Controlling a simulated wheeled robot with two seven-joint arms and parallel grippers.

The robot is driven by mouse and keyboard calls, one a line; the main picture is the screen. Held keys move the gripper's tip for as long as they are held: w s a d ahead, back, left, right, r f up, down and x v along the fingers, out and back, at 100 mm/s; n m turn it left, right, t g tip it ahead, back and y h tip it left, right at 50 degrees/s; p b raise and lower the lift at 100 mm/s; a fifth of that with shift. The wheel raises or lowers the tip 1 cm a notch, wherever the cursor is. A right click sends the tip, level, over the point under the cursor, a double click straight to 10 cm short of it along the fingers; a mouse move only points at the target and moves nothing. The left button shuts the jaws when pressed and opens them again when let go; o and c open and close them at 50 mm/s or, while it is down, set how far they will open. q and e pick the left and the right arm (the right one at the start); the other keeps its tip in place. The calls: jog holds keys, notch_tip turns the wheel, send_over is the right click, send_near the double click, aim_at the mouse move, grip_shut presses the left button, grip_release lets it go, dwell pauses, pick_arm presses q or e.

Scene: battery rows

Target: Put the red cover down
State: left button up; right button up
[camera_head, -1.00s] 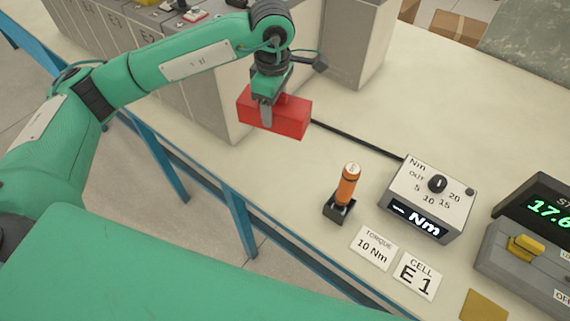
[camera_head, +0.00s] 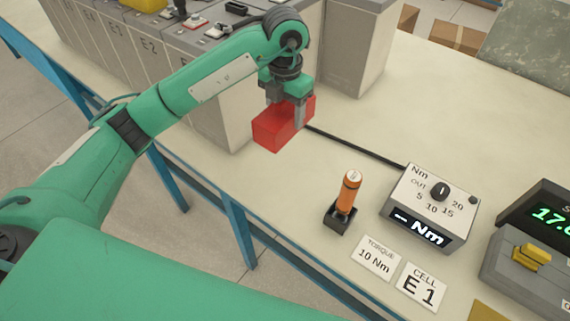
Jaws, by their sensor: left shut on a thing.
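The red cover (camera_head: 278,130) is a box-shaped red piece held in my left gripper (camera_head: 299,115). The gripper points down and is shut on it. The cover is over the pale workbench (camera_head: 300,180), in front of the grey battery row. I cannot tell whether its underside touches the bench. My right gripper is not in view.
Grey battery cells (camera_head: 150,45) stand in a row at the back left. An orange-handled tool (camera_head: 348,192) stands in a black holder, beside a torque box (camera_head: 430,205) with a dark cable. Cards (camera_head: 421,287) lie in front. The bench behind the torque box is clear.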

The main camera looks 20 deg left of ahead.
pick_arm(q)
notch_tip(320, 180, down, 14)
jog(key=shift+f+p, duration=0.2)
jog(key=shift+p, duration=0.45)
notch_tip(320, 180, down, 3)
jog(key=shift+f, duration=0.4)
jog(key=o, duration=1)
jog(key=shift+c, duration=0.2)
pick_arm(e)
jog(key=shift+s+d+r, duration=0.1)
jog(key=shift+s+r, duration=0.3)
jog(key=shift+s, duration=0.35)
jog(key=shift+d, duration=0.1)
